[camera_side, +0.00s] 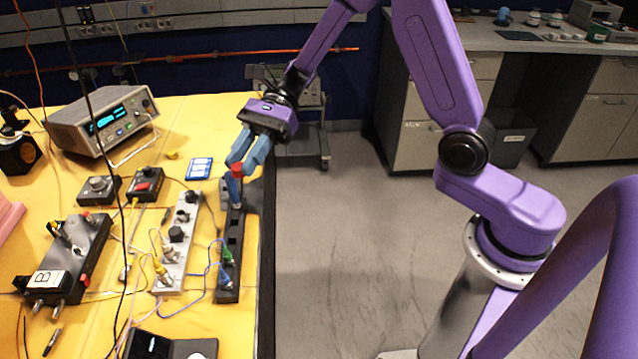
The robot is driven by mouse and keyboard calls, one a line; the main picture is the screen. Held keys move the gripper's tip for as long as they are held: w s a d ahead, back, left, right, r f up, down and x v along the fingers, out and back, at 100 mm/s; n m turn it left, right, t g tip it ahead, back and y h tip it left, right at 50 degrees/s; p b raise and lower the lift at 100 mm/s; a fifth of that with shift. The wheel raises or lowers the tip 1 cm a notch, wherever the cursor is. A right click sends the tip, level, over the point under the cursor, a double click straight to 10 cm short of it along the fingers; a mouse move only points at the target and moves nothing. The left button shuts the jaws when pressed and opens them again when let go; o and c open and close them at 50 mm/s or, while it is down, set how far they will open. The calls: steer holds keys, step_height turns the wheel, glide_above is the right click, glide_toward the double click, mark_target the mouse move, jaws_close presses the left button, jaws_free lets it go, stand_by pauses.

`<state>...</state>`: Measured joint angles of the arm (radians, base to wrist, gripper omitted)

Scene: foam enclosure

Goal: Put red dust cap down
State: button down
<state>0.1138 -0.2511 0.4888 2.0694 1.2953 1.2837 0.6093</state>
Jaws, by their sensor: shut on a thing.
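My gripper (240,168) with blue fingers points down over the far end of a long black strip (228,285) near the right edge of the yellow table. The fingers are shut on the red dust cap (237,171), which shows between the fingertips. The cap is above or at the far end of the strip. I cannot tell whether it touches anything beneath it. A blue-grey piece shows just under the cap. Green and blue plugs sit in the strip's near half.
A grey strip (168,278) with knobs and yellow plugs lies left of the black strip. Small black boxes (145,184), a black box marked B (62,262) and a meter (104,122) stand further left. Loose cables cross the yellow table (215,110). Open floor lies right of the table's edge.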

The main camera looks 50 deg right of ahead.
steer(key=d+f+m+t+h, duration=0.3)
steer(key=d+m+t, duration=0.4)
steer(key=d, duration=0.3)
steer(key=d+f+m+t+h, duration=0.3)
steer(key=d+f+m+t, duration=0.2)
steer(key=d, duration=0.6)
steer(key=shift+s+m+t+h, duration=0.15)
steer(key=shift+m+t+h, duration=0.25)
steer(key=shift+m+t, duration=0.9)
